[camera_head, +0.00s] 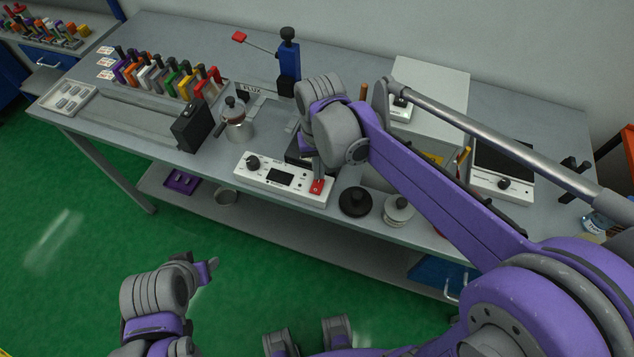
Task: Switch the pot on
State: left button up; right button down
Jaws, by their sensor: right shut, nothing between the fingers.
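The pot's white control box (283,180) stands at the front edge of the bench, with a black knob (253,162), a dark display and a red switch (317,187) at its right end. My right gripper (317,176) points down at the red switch, shut and empty; its tip looks at or just above it, and contact cannot be told. The dark part behind the box is mostly hidden by my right gripper and wrist. My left gripper (210,271) is low in front of the bench, away from everything; its fingers are too unclear to judge.
A metal can with a black knob (237,122) and a black block (192,127) stand left of the box. A black round piece (355,202) and a pale round piece (398,210) sit to its right. Coloured holders (165,75) line the back left.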

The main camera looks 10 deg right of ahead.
pick_arm(q)
jog(key=shift+s+f+b, duration=0.15)
jog(key=shift+f+b, duration=0.4)
jog(key=shift+f, duration=0.15)
pick_arm(e)
jog(key=shift+f, duration=0.9)
jog(key=shift+r+p, duration=2.15)
jog(key=shift+r, duration=1.4)
pick_arm(q)
jog(key=r, duration=0.1)
jog(key=w+r, duration=0.1)
jog(key=r, duration=0.3)
jog(key=shift+w+r, duration=0.2)
jog(key=shift+w, duration=0.15)
pick_arm(e)
jog(key=s+d+f+t, duration=0.2)
jog(key=s+d, duration=0.1)
jog(key=s, duration=0.3)
jog(key=s+d+f+t, duration=0.2)
jog(key=s+d+t, duration=0.1)
jog(key=s, duration=0.4)
jog(key=shift+d+f+n+t, duration=0.3)
jog(key=shift+f+n, duration=0.05)
jog(key=shift+n, duration=0.05)
